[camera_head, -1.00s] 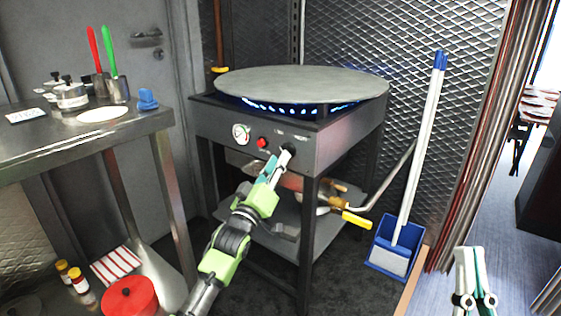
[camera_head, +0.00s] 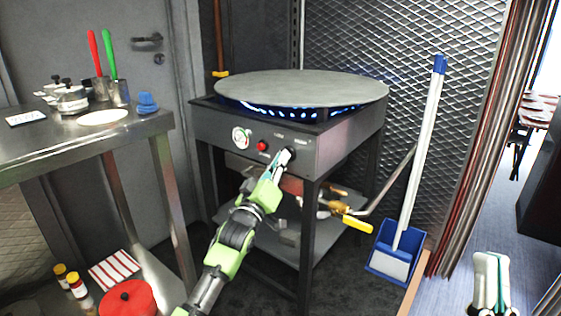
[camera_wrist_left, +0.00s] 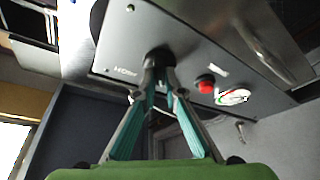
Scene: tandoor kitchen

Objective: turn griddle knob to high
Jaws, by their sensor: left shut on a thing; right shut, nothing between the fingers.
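The griddle (camera_head: 300,88) is a wide round grey plate on a dark metal stand, with blue flames under it. Its front panel (camera_head: 320,148) carries a white gauge, a red button and a black knob at the right. My left gripper (camera_head: 286,155) is at this knob, shut on it. In the left wrist view the fingertips (camera_wrist_left: 160,68) close around the dark knob (camera_wrist_left: 159,54), which they partly hide. The knob's pointer and setting cannot be made out. My right gripper (camera_head: 491,285) is shut and empty at the lower right, away from the griddle.
A steel table (camera_head: 60,150) with cups, jars and a plate stands at the left. A blue dustpan (camera_head: 394,258) and a broom lean at the right. A tool with a yellow handle (camera_head: 357,226) sticks out from the stand's lower shelf.

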